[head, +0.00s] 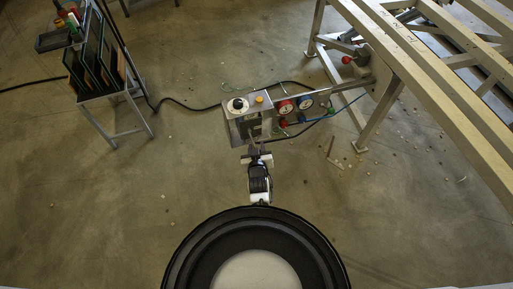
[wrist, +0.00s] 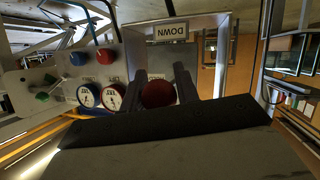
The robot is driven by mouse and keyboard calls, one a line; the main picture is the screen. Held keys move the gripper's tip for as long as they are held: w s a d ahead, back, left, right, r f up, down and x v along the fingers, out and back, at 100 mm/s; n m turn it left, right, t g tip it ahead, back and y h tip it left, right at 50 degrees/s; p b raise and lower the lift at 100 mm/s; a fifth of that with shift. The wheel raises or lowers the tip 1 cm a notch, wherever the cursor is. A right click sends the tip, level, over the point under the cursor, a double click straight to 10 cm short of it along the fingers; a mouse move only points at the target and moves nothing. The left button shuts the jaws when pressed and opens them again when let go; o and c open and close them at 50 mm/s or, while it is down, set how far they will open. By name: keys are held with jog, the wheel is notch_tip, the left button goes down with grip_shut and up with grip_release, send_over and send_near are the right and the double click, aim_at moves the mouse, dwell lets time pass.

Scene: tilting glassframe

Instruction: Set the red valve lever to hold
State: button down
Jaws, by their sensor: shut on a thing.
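In the wrist view, a dark red round knob (wrist: 158,94), apparently the end of the red valve lever, sits between the two dark fingers of my gripper (wrist: 160,78). The gripper is shut on it. The lever's stem is hidden, so I cannot tell its exact position. A "DOWN" plate (wrist: 173,32) appears upside down beyond the fingers. In the head view, my gripper (head: 258,152) is at the near side of the control box (head: 232,128); the knob is hidden there.
Two gauges (head: 285,107) and small red (head: 283,123) and blue (head: 302,119) knobs sit right of the box. A yellow button (head: 259,99) is on top. A metal frame (head: 435,80) stands right, a panel cart (head: 118,95) left. Cables and debris lie on the floor.

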jog(key=shift+w+r, duration=0.1)
jog(key=shift+r, duration=0.15)
jog(key=c, duration=1.2)
grip_release()
jog(key=shift+c, duration=0.2)
jog(key=shift+o, duration=0.8)
jog(key=shift+f, duration=0.1)
